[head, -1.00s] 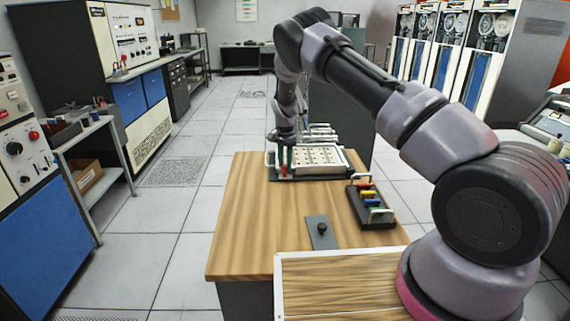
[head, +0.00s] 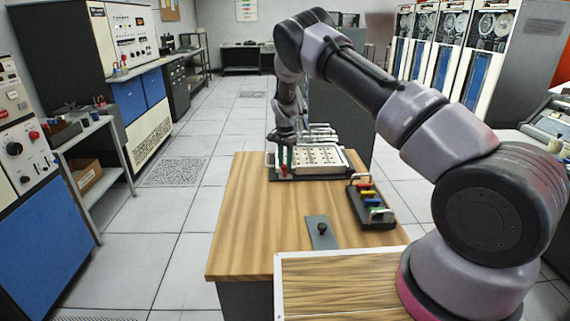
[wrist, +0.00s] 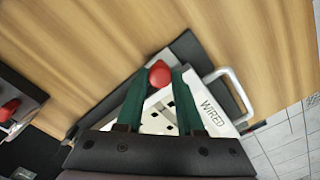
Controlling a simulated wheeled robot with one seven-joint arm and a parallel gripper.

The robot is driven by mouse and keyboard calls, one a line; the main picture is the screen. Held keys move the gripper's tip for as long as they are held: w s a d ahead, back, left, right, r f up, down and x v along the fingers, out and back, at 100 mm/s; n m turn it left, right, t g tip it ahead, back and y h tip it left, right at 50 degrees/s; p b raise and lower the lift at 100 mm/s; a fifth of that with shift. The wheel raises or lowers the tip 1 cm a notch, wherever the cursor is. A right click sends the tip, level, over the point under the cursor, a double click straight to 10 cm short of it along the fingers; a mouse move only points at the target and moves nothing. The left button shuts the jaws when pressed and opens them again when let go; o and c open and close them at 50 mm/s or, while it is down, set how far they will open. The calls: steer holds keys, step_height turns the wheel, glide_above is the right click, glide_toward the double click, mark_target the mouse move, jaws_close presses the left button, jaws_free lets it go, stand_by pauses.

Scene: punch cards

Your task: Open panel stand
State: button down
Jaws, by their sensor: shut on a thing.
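The panel stand (head: 270,177) is a dark base at the far end of the wooden table, with a light, hole-dotted panel (head: 322,155) on it. In the wrist view a white plate marked "WIRED" (wrist: 212,112) and a pale metal handle (wrist: 236,88) show at the stand. The knob's stem is hidden.
A dark rack (head: 368,208) with coloured pieces and pale handles stands on the table's right. A grey plate with a black knob (head: 322,229) lies nearer. The table's left side is clear wood (head: 255,220). Cabinets line the left of the room.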

steer(key=shift+r, duration=0.15)
steer(key=d+r+y, duration=0.4)
steer(key=d+r, duration=0.1)
steer(key=r, duration=0.3)
steer(key=d+r+y, duration=0.5)
steer(key=d+r, duration=0.1)
steer(key=r, duration=0.3)
steer(key=d+r+y, duration=0.2)
steer(key=d+y, duration=0.1)
steer(key=d, duration=0.7)
steer(key=d+r+y, duration=0.2)
steer(key=d+y, duration=0.2)
steer(key=d, duration=0.7)
steer(key=shift+y, duration=0.3)
steer(key=shift+s+f, duration=0.1)
steer(key=shift+f, duration=0.05)
steer(key=c, duration=0.5)
jaws_free()
steer(key=shift+d, duration=0.15)
